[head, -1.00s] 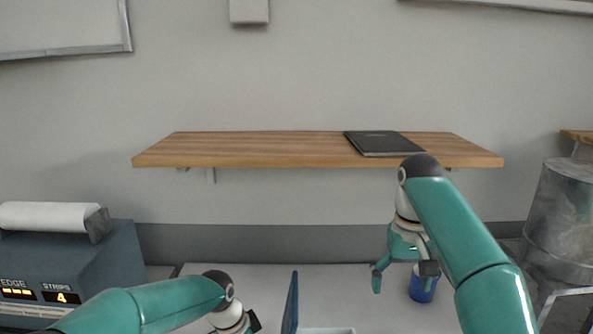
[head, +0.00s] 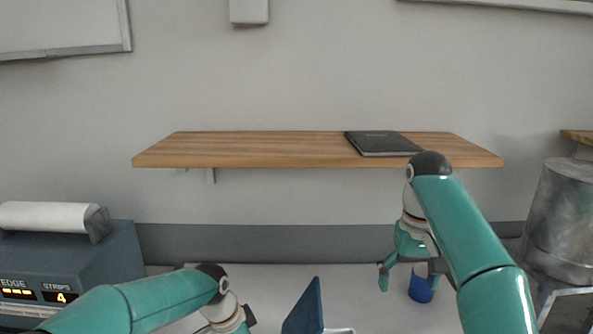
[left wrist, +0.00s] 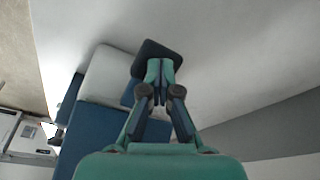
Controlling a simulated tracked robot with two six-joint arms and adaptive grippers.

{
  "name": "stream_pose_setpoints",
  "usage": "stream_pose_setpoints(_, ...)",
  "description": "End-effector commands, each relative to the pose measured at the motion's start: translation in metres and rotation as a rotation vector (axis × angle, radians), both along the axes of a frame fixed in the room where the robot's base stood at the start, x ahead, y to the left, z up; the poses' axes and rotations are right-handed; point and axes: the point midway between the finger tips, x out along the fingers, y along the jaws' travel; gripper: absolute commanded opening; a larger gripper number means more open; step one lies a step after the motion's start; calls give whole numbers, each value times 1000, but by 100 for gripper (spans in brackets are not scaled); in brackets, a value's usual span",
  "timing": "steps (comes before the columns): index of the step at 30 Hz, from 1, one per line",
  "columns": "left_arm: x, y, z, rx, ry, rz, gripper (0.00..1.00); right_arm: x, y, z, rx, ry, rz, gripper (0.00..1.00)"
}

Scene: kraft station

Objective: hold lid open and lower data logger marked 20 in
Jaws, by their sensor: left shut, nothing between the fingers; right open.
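A blue lid (head: 304,309) stands up at the bottom edge of the head view, leaning to the right, beside a pale box rim (head: 340,331) that is mostly cut off. My left gripper (left wrist: 157,65) is shut and empty. In the left wrist view it is in front of blue (left wrist: 88,140) and white (left wrist: 108,75) surfaces; I cannot tell whether it touches them. I cannot make out a 20 on anything.
The pale table (head: 360,290) is clear between the lid and my right gripper. A wooden shelf (head: 270,148) with a black book (head: 383,143) hangs above. A dark machine (head: 85,262) stands at left, a metal drum (head: 563,215) at right.

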Motion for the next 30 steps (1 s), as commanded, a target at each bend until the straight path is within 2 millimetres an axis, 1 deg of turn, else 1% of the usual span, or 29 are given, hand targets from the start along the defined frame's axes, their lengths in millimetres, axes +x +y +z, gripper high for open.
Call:
stream_pose_setpoints(8, 0, 0, 0, 1, 3, 0, 0, 0, 0, 0, 0, 0, 0, 89)
stream_pose_setpoints(18, 0, 4, 16, 1, 0, -1, 0, 0, 0, 0, 0, 0, 0, 89)
stream_pose_setpoints(30, 0, 5, 18, 1, 1, -1, 0, 0, 0, 0, 0, 0, 0, 89)
